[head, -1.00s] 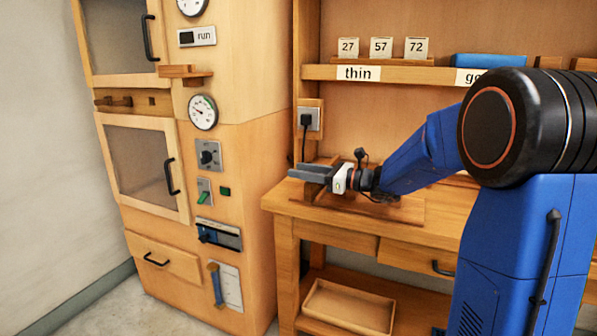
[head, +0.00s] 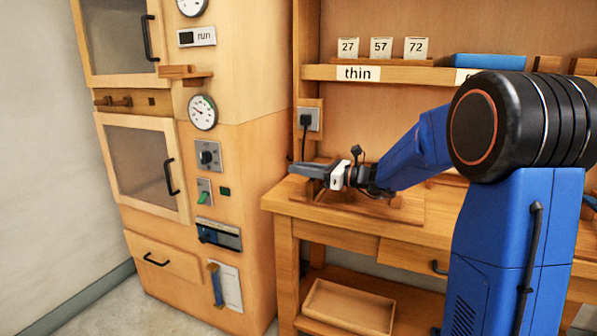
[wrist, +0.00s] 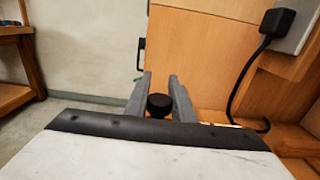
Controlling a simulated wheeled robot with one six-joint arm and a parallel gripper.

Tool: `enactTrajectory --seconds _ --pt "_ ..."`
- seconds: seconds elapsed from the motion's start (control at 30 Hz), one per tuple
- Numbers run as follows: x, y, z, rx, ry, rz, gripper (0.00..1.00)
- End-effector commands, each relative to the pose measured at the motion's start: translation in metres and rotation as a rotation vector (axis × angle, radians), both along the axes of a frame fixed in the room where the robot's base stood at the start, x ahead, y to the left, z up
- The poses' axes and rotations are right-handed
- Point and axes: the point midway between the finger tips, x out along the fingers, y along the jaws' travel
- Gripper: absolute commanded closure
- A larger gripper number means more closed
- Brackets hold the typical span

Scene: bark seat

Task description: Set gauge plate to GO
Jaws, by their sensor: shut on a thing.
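My gripper (head: 305,170) is over the left end of the workbench, its grey fingers pointing left toward the cabinet. In the wrist view the fingers (wrist: 160,78) are closed on a round black knob (wrist: 159,105). The knob is hidden in the head view. A wooden fixture (head: 395,208) sits on the bench under and behind the gripper. I cannot tell whether the knob belongs to the gauge plate. No GO mark is readable in either view.
The cabinet (head: 245,170) with dials, switches and black handles stands left of the workbench (head: 335,232). A socket with a black plug (head: 306,120) is behind the gripper, its cord hanging down. A shelf (head: 420,74) runs above, and an open tray (head: 350,305) lies below.

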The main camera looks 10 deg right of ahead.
Motion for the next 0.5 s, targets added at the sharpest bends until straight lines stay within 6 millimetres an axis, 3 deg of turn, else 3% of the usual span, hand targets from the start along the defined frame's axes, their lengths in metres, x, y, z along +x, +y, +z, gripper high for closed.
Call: enactTrajectory --seconds 0.2,0.5 --pt "0.024 -0.018 0.000 0.001 -0.001 -0.002 1.00" --pt "0.028 -0.021 0.001 0.001 -0.001 -0.005 1.00"
